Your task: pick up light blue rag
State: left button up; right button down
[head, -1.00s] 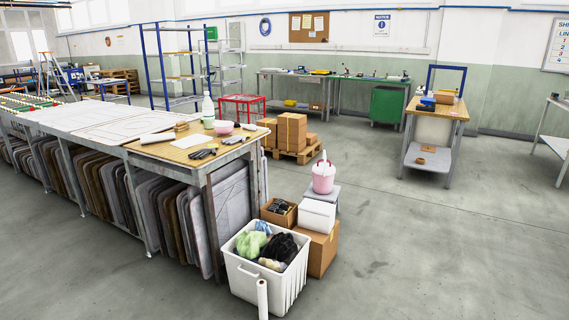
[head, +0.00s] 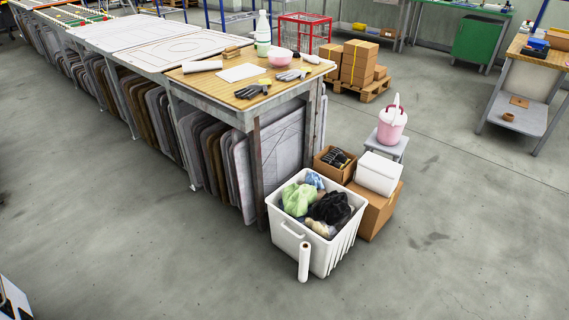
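The light blue rag (head: 315,180) lies at the back of a white bin (head: 320,257) on the floor, at the end of the long bench. Only part of it shows, behind and between a green rag (head: 297,199) and a black rag (head: 330,208). A cream-coloured rag (head: 319,228) lies at the front of the bin. Neither of my grippers is in the head view.
A white roll (head: 304,262) stands against the bin's front. Cardboard boxes (head: 375,212), a white box (head: 377,173) and a stool with a pink bucket (head: 392,123) stand close behind and right. The bench (head: 215,92) borders the left. Floor in front is clear.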

aim_at(312, 179)
jog(key=i+j+u, duration=0.15)
jog(key=i+u, duration=0.3)
jog(key=i, duration=0.55)
